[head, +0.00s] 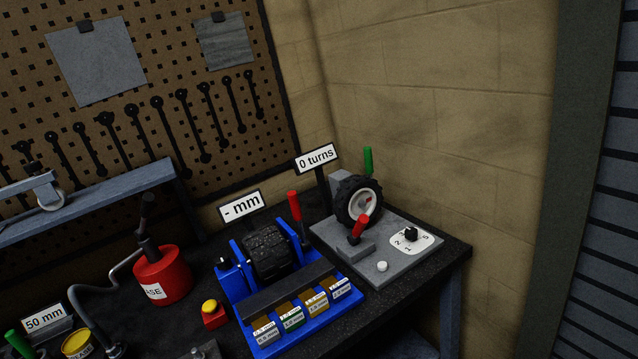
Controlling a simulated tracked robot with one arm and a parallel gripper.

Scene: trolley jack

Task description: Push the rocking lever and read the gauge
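Several levers show, and I cannot tell which is the rocking lever. A red-handled lever (295,206) stands nearly upright on the blue device (290,335). A short red-handled lever (359,227) leans on the grey plate (390,268) before a black-tyred wheel (345,200). A green handle (368,160) stands upright behind the wheel. Another green handle (18,344) is cut off at the bottom left. No needle gauge shows; the signs read "- mm" (241,206), "0 turns" (317,158) and "50 mm" (44,319). My gripper is out of view.
On the dark bench (440,258) are a red grease can (165,276), a yellow-topped tin (76,344), a yellow button (210,307) and a numbered dial (411,236). A pegboard with wrenches (120,90) is behind. A block wall (440,100) closes the right side.

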